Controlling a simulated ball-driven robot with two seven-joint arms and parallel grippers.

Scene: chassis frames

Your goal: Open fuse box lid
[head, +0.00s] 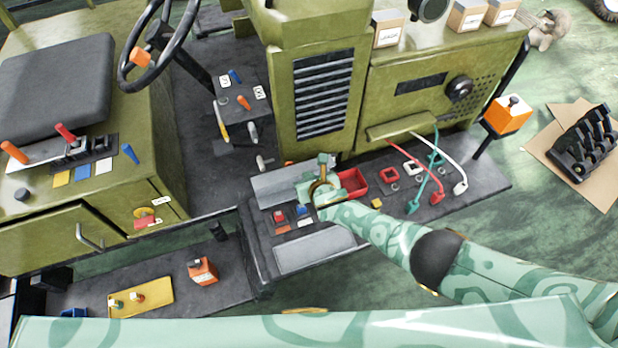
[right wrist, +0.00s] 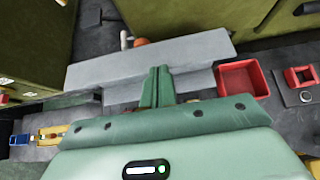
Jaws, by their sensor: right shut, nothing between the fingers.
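A flat light-grey lid-like panel (head: 284,184) lies on the dark floor of the chassis in the head view, beside the red open bin. It is also the long grey slab ahead of the fingers in the right wrist view (right wrist: 150,62). A second grey plate (head: 315,249) lies nearer in the head view; I cannot tell which one is the fuse box lid. My right gripper (head: 324,165) is at the right end of the far panel, partly covering it. In the right wrist view its fingers (right wrist: 156,84) are together and empty, pointing at the slab; contact is unclear. My left gripper is not seen.
The red bin (head: 352,184) is just right of my right gripper. Red, green and white cables (head: 438,170) lie farther right. Small red and blue buttons (head: 280,216) sit between the grey plates. The olive grille housing (head: 322,95) rises behind.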

